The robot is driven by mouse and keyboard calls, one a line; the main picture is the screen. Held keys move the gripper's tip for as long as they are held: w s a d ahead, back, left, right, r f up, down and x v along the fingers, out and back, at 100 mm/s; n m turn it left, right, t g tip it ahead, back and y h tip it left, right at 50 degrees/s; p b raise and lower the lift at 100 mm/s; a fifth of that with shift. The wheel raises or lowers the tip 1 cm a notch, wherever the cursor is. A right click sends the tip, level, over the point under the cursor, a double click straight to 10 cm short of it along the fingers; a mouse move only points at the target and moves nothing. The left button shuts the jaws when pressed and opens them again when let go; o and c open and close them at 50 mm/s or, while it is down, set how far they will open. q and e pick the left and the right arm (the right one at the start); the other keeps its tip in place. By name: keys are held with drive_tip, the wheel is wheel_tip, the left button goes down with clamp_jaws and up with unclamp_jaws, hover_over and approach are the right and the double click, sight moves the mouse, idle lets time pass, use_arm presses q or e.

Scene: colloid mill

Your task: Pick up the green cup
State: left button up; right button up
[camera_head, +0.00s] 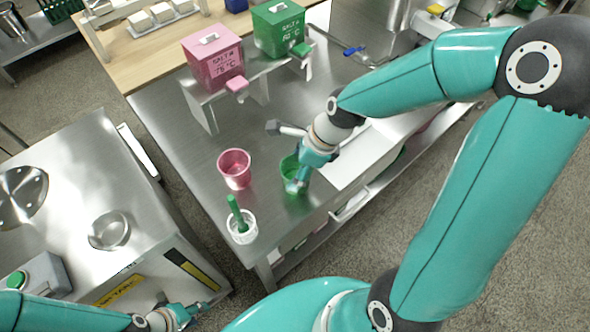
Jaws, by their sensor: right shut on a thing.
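The green cup (289,176) stands on the metal table (210,265), partly hidden by my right gripper (300,180). My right gripper reaches down over the cup's right side and is shut on it. I cannot tell whether the cup is lifted off the table. My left gripper (190,314) is at the bottom left, in front of the metal machine and away from the cups. Its fingers are too small to read.
A pink cup (234,168) stands just left of the green cup. A white cup with a green-handled tool (241,226) is nearer the front edge. A pink box (212,58) and a green box (278,27) sit on raised stands behind. A white tray lies to the right.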

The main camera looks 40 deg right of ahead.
wheel_tip(320, 180, up, 19)
drive_tip(key=p, duration=0.2)
drive_tip(key=shift+f, duration=0.15)
idle(0.8)
